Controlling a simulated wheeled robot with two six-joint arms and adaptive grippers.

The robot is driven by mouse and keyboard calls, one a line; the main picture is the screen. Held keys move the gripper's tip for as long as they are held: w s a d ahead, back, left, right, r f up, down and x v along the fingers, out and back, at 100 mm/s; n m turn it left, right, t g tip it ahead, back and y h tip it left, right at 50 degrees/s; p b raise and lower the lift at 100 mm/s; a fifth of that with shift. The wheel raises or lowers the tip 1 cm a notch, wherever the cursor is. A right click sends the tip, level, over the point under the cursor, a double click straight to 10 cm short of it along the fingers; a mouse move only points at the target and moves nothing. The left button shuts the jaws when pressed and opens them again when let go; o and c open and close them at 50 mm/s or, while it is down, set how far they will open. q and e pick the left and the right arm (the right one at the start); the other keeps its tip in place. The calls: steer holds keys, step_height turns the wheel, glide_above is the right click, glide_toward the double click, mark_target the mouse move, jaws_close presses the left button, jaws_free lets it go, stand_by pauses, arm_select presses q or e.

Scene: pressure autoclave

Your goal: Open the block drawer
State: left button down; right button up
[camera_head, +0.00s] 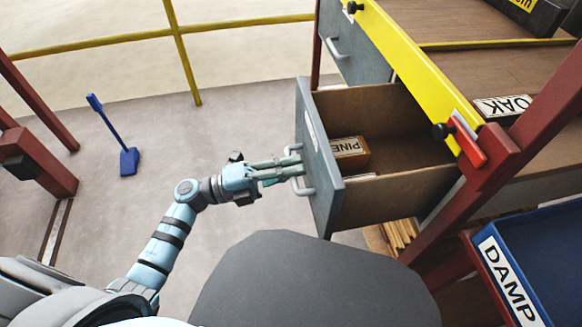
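The block drawer (316,135) has a grey front and brown wooden sides, and it is pulled out from under the workbench. A block labelled PINE (350,152) lies inside it. The drawer's handle (301,186) is a light grey bar on its front. My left gripper (292,169) is at this handle, with its fingers pointing right toward the drawer front. Its fingers overlap the handle, and I cannot tell whether they grip it. My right gripper does not show.
A second grey drawer (352,50) behind it is shut. A yellow rail (410,62) edges the bench, with an OAK block (503,106) on top. A blue DAMP bin (545,262) stands at lower right. A red post (500,170) is beside the drawer. The floor left is mostly clear.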

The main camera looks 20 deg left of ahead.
arm_select(q)
steer(key=c, duration=1.6)
jaws_free()
steer(key=shift+c, duration=0.2)
steer(key=v, duration=1.2)
